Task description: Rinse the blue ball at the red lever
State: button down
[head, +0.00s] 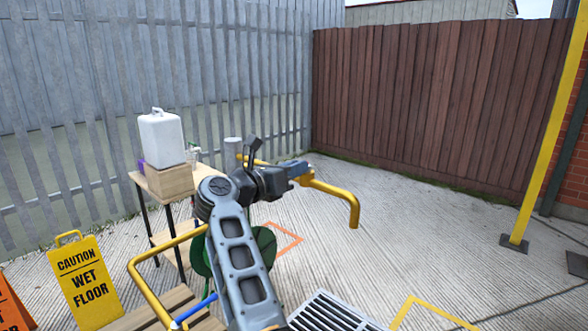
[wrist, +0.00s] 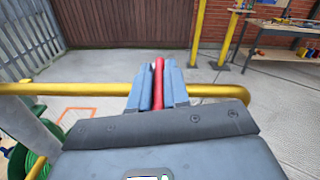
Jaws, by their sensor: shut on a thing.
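My gripper (head: 298,169) is at the yellow pipe (head: 335,190), whose end bends down at the right as a spout. In the wrist view my gripper (wrist: 158,78) has its two blue-grey fingers close together, with the red lever (wrist: 158,84) upright between them. The fingers are shut on the lever, just over the yellow pipe (wrist: 215,91) that runs across that view. In the head view the lever is hidden by my gripper. I see no blue ball in either view.
A metal drain grate (head: 333,313) lies on the ground at the bottom. A wooden table (head: 150,186) with a white canister (head: 162,138) stands at the left, near a yellow wet-floor sign (head: 84,283). A green hose reel (head: 264,247) is behind my arm. Concrete at the right is mostly clear.

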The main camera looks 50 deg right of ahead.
jog(key=shift+t, duration=0.3)
jog(key=n+t+p, duration=0.1)
jog(key=t, duration=0.1)
jog(key=s+n+t+y+p, duration=0.1)
jog(key=n+t, duration=0.1)
jog(key=shift+s+d+t+p, duration=0.1)
jog(key=shift+s+t+p, duration=0.05)
jog(key=shift+t+p, duration=0.15)
jog(key=shift+n, duration=0.3)
jog(key=c, duration=1.2)
grip_release()
jog(key=shift+o, duration=0.2)
jog(key=b+v, duration=0.1)
jog(key=v, duration=0.6)
jog(key=shift+s+a+b, duration=0.15)
jog(key=shift+a+b, duration=0.2)
jog(key=shift+a, duration=0.05)
